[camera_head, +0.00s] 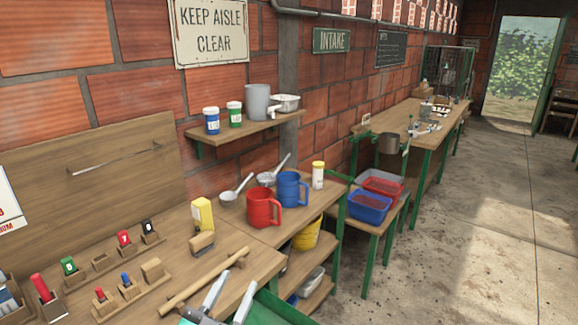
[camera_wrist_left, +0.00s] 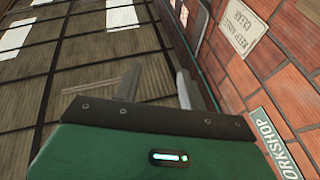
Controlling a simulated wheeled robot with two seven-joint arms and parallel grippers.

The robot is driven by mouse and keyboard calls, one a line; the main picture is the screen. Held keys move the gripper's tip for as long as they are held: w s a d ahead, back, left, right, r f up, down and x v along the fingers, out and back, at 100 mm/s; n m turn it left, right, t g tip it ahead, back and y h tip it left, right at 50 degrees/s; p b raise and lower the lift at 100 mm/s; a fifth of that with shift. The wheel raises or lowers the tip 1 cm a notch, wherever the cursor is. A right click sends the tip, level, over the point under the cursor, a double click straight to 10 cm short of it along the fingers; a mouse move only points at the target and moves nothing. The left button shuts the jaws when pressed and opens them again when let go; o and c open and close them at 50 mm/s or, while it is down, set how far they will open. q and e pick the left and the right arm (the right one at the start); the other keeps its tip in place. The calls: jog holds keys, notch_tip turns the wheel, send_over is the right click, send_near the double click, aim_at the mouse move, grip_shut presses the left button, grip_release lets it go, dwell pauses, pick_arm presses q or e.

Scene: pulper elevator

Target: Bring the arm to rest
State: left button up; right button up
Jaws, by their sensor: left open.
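My left gripper (camera_head: 237,280) shows at the bottom edge of the head view, its two pale fingers pointing up and apart, in front of the workbench (camera_head: 190,250) and its wooden bar (camera_head: 200,285). Nothing is between the fingers. In the left wrist view the gripper (camera_wrist_left: 158,76) is also open and empty, with the roof and the brick wall beyond it. Most of my left arm is out of the head view. My right gripper is not in view.
The bench holds a red jug (camera_head: 262,207), a blue jug (camera_head: 291,189), a yellow box (camera_head: 202,215) and several small tagged blocks. A shelf (camera_head: 250,125) with tubs hangs above. Blue (camera_head: 369,206) and red trays stand further right. The aisle floor (camera_head: 470,220) is clear.

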pick_arm(q)
jog(key=s+a+f+n+g+y, duration=0.2)
jog(key=a+f+n+g+y, duration=0.1)
jog(key=a+f+y, duration=0.3)
jog(key=s+a+f+n+g+y, duration=0.1)
jog(key=a+f+n+g+y, duration=0.25)
jog(key=f, duration=0.55)
jog(key=s+a+f+m+g, duration=0.1)
jog(key=s+a+f+g, duration=0.1)
jog(key=s+f+g, duration=0.45)
jog(key=s+a+f+m+g, duration=0.15)
jog(key=s+f+g, duration=0.25)
jog(key=s+f, duration=0.55)
jog(key=s+f+g, duration=0.2)
jog(key=s+f, duration=0.1)
jog(key=f, duration=2.5)
jog(key=s+a+f, duration=0.1)
jog(key=s+f, duration=0.8)
jog(key=s+a+f, duration=0.2)
jog(key=s+f, duration=0.8)
jog(key=shift+s+a+g+p, duration=0.25)
jog(key=shift+s+g+p, duration=0.05)
jog(key=shift+g+p, duration=0.1)
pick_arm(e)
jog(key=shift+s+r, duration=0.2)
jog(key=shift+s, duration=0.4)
